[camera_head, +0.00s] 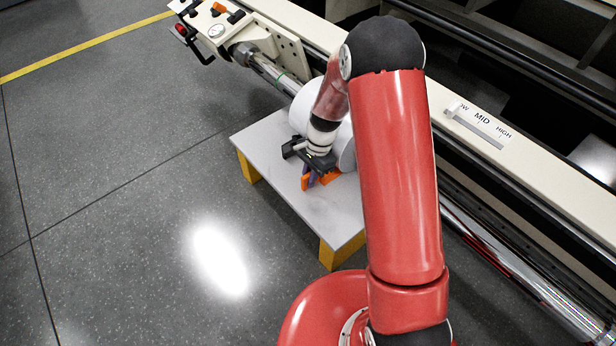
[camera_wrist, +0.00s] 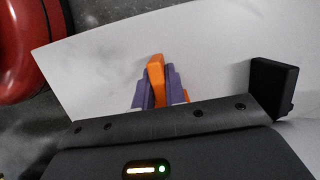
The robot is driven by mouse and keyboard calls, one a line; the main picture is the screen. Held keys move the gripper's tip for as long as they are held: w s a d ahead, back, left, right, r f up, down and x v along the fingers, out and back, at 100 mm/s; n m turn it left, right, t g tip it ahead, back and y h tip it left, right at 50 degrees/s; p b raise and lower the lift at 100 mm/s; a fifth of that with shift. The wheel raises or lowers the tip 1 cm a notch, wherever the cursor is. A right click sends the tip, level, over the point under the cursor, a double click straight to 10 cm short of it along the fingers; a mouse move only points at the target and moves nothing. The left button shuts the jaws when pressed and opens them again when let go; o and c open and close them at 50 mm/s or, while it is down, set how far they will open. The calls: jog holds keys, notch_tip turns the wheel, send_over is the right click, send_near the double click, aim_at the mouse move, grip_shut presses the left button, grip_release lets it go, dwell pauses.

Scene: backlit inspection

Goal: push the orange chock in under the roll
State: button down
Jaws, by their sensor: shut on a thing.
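The orange chock (camera_head: 331,176) is on the pale low table, beside the near side of the white roll (camera_head: 347,152). My gripper (camera_head: 311,179) points down there, with its purple fingers shut on the chock. In the wrist view the orange chock (camera_wrist: 155,68) stands out between the two purple fingers of my gripper (camera_wrist: 156,88). My arm hides much of the roll in the head view. I cannot tell whether the chock touches the roll. The roll does not show clearly in the wrist view.
The low table (camera_head: 262,150) has yellow legs and bare room left of my gripper. A long cream machine with a steel shaft (camera_head: 272,74) runs behind it. A label strip (camera_head: 482,122) reads LOW, MID, HIGH. The grey floor at left is clear.

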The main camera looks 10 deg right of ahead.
jog(key=c, duration=1.4)
grip_release()
jog(key=shift+o, duration=0.2)
jog(key=shift+p+v, duration=0.8)
jog(key=shift+v, duration=3.15)
